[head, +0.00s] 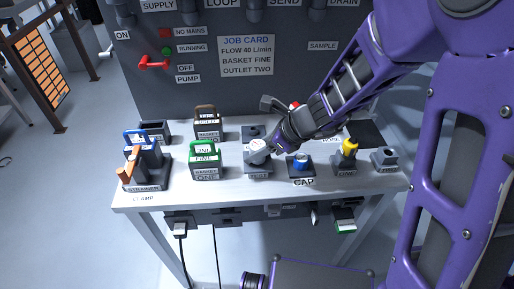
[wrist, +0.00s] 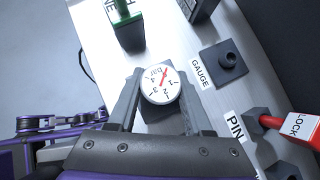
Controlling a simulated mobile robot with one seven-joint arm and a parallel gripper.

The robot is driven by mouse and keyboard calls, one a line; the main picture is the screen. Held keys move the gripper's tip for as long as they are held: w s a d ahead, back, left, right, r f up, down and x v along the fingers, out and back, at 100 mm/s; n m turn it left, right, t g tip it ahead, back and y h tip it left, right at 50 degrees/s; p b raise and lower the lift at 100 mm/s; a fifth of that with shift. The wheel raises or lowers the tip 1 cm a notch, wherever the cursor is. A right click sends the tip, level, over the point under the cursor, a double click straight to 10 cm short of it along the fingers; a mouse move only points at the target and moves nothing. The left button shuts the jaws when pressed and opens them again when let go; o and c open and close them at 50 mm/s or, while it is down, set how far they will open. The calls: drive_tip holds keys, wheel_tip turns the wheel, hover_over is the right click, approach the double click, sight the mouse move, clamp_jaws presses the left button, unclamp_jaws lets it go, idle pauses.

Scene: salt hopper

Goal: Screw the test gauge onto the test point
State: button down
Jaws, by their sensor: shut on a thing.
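The test gauge (wrist: 161,84) has a round white dial with a red needle. My gripper (wrist: 158,100) is shut on it, with a finger on each side, in the wrist view. The gauge (head: 258,146) also shows in the head view, face up, over or just behind a dark labelled block (head: 257,169) at the table's front. I cannot tell whether it touches that block. A dark square holder (wrist: 224,62) labelled GAUGE stands beside it, empty of the gauge. The test point is not clearly identifiable; the gauge's underside is hidden.
A green-handled basket (head: 205,157) stands left of the gauge, and a brown-handled basket (head: 207,121) behind it. A blue cap (head: 300,162) and a yellow-topped part (head: 349,147) stand to the right. A red LOCK pin (wrist: 298,127) is close to my gripper. A control panel (head: 190,85) rises behind.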

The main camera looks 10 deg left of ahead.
drive_tip(key=shift+f, duration=0.15)
drive_tip(key=m+t, duration=0.1)
drive_tip(key=m, duration=0.1)
drive_tip(key=shift+m+t+h, duration=0.3)
drive_tip(key=shift+m+t, duration=0.5)
drive_tip(key=shift+m, duration=0.2)
drive_tip(key=shift+h, duration=0.3)
drive_tip(key=shift+a+m+t+h, duration=0.1)
drive_tip(key=shift+m+t+h, duration=0.7)
drive_tip(key=shift+m, duration=0.9)
drive_tip(key=shift+w+m, duration=0.1)
drive_tip(key=shift+m, duration=0.2)
drive_tip(key=shift+m+t+h, duration=0.5)
drive_tip(key=shift+m, duration=0.2)
drive_tip(key=shift+f+m+h, duration=0.25)
drive_tip(key=shift+m+h, duration=0.05)
drive_tip(key=shift+m, duration=0.1)
